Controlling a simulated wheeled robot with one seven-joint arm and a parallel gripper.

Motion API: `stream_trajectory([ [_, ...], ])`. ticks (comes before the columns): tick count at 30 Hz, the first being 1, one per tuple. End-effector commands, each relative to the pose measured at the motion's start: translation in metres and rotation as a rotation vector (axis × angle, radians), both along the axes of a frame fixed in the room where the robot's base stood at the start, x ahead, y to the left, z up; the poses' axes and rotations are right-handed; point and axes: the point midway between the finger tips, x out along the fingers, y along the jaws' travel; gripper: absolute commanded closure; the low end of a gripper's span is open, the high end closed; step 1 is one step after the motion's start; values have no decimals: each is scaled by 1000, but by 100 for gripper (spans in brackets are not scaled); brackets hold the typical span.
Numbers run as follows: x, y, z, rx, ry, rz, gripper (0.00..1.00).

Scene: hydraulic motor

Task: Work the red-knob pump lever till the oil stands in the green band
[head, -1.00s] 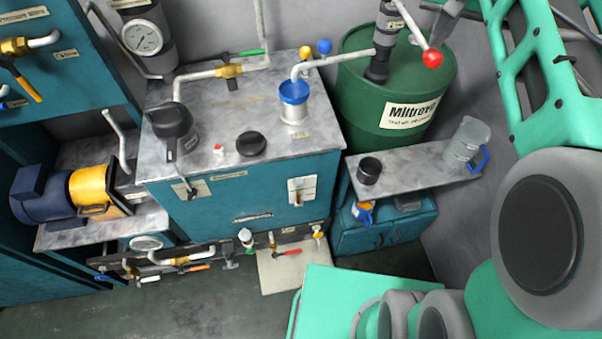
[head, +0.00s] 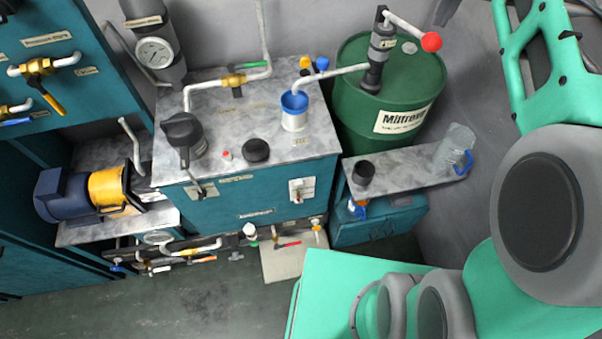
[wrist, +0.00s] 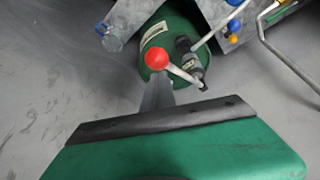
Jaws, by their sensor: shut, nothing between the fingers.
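The pump (head: 380,52) stands on the green drum (head: 345,105), labelled Miltrova. Its pale lever (head: 402,24) runs right from the pump's top to the red knob (head: 432,41). In the wrist view, the red knob (wrist: 157,58) shows just beyond my gripper (wrist: 158,90), over the drum. My gripper is shut with nothing in it, and no contact with the knob can be made out. A pipe runs left from the pump to the blue-rimmed white cup (head: 294,118) on the teal cabinet. A small pale gauge plate (head: 302,189) is on the cabinet front; oil level and green band are unreadable.
A grey shelf (head: 415,168) beside the drum holds a black cup (head: 364,172) and a clear jug (head: 454,148) with a blue handle. The cabinet top (head: 225,115) carries pipes and a black filler. Grey floor lies open at lower left.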

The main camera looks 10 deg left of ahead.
Motion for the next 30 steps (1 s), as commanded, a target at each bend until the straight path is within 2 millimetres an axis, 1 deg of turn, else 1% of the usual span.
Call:
stream_trajectory([
  [13,0,0,0,0,-1,0,100],
  [16,0,0,-3,0,-1,0,100],
  [30,0,0,-47,0,0,-1,100],
])
